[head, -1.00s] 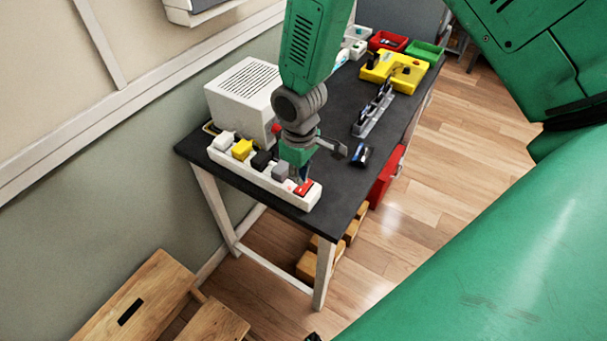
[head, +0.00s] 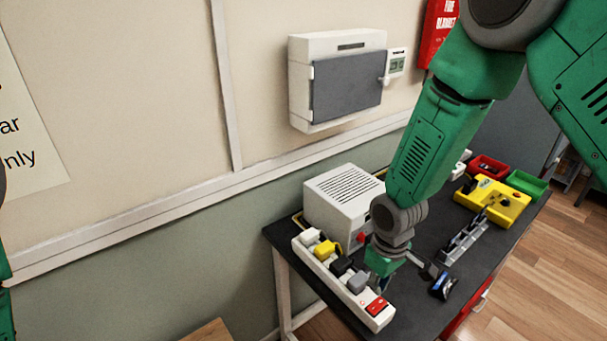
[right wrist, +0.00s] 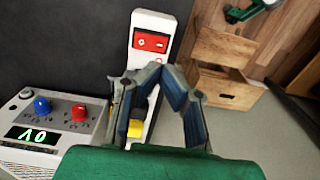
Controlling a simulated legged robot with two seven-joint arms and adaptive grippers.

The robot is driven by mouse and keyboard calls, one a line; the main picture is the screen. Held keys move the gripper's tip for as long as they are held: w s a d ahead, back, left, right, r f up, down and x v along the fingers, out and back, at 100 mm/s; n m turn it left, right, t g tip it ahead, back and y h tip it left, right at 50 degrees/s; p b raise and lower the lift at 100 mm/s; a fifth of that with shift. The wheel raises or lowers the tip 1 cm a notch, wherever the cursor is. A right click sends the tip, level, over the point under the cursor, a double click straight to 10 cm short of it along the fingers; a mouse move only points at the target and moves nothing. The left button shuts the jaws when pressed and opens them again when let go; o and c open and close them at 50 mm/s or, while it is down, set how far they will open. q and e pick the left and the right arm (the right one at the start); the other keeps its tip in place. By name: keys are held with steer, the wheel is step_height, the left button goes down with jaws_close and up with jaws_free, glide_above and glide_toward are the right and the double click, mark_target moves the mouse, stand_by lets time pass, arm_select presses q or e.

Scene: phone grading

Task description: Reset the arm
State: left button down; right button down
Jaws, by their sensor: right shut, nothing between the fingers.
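My right gripper (head: 384,286) hangs above the red switch end of a white power strip (head: 322,272) on the dark table. In the right wrist view the gripper's blue-padded fingers (right wrist: 168,72) come together at the tips, with nothing between them. The red rocker switch (head: 377,306) shows just beyond the fingers, and also in the right wrist view (right wrist: 151,41). I cannot tell whether the fingertips touch the strip. Part of my left arm shows at the left edge of the head view; its gripper is out of frame.
A white vented box (head: 338,205) stands behind the strip; its display and knobs (right wrist: 42,115) show in the right wrist view. A cabinet (head: 345,88) hangs on the wall.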

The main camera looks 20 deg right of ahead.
steer(key=s+d+f+m, duration=0.1)
steer(key=s+f+m, duration=0.15)
steer(key=s, duration=0.65)
steer(key=s+d+f+m, duration=0.1)
steer(key=s+f, duration=0.3)
steer(key=s, duration=0.5)
steer(key=s+d+f+m, duration=0.15)
steer(key=s+f, duration=0.25)
steer(key=s, duration=0.4)
steer(key=w+a+f+n+b, duration=0.1)
steer(key=w+a+f+b, duration=0.1)
steer(key=f+b, duration=1)
steer(key=shift+w+a+f+t+b, duration=0.2)
steer(key=shift+w+f+t+b, duration=0.15)
steer(key=shift+w+b, duration=0.4)
steer(key=shift+s+d, duration=0.1)
steer(key=shift+s, duration=0.05)
